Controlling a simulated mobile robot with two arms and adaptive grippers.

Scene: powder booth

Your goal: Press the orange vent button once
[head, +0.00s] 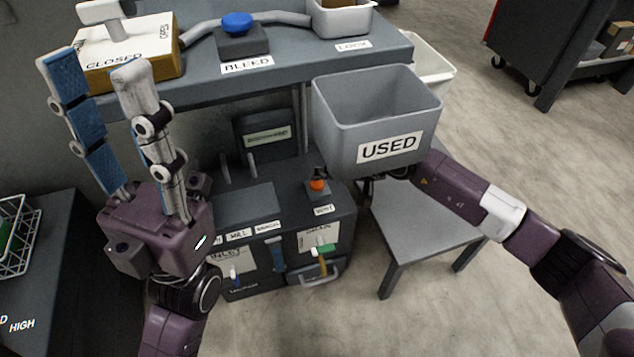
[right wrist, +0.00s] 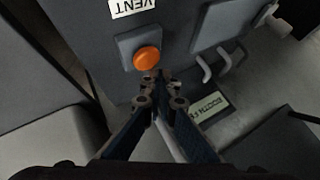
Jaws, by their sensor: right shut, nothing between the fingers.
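The orange vent button (head: 317,185) sits on a small grey box on the dark cabinet, with a label beside it. In the right wrist view the round orange button (right wrist: 147,59) shows whole, next to a label reading VENT (right wrist: 132,6). My right gripper (right wrist: 157,82) is shut and empty. Its fingertips are just below the button in that picture; I cannot tell whether they touch it. In the head view the grey USED bin hides most of this gripper. My left gripper (head: 93,65) is open and empty, fingers pointing up, well left of the button.
The grey USED bin (head: 330,110) is in front of my right forearm. A shelf (head: 300,62) above carries a blue BLEED button (head: 237,23) and a CLOSED box (head: 130,50). A grey table (head: 420,215) stands right of the cabinet. Open floor lies further right.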

